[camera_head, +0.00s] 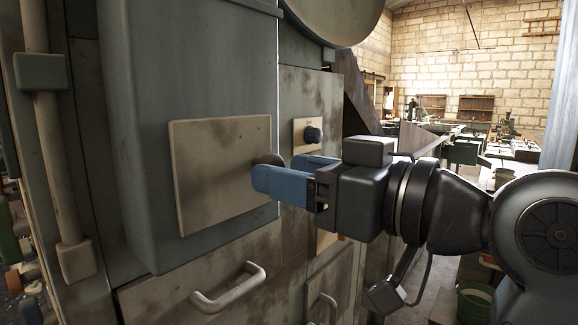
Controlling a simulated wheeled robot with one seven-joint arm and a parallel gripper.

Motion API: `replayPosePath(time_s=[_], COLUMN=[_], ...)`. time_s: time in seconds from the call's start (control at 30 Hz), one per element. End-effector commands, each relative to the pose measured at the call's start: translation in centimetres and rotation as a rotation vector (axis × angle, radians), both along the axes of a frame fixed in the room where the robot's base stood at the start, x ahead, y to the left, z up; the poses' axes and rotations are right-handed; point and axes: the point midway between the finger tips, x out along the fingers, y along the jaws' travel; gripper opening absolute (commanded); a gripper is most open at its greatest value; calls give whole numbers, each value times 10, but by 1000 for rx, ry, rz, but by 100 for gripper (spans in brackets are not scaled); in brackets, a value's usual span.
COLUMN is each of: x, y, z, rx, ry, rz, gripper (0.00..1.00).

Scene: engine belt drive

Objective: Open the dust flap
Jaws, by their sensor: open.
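A flat beige, stained plate (215,165), which looks like the dust flap, lies against the front of the grey-blue machine housing. A small dark round knob (268,159) shows near its right edge. My gripper (278,172) has blue fingers and comes in from the right. The fingers are apart, one nearer the camera and one farther, with their tips at the plate's right edge by the knob. The near finger hides the knob's lower part. I cannot tell whether the fingers touch the knob.
A pale handle (230,288) sticks out below the plate, and another handle (322,308) is lower right. A dark blue knob (312,135) on a small plate is behind my gripper. A vertical pipe (55,140) runs at the left. A green bucket (474,303) stands at lower right.

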Motion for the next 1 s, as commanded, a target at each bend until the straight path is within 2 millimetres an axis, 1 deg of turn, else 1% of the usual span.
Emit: replayPosePath(time_s=[0.03,0.17,0.43,0.47,1.0], x=[3,8,9,9,9], y=[5,10,11,11,11], z=[0,0,-1,-1,-1], rx=[0,1,1,1,1], ry=[1,1,1,1,1], rz=[2,-1,-1,-1,-1], gripper=[56,56,56,54,2])
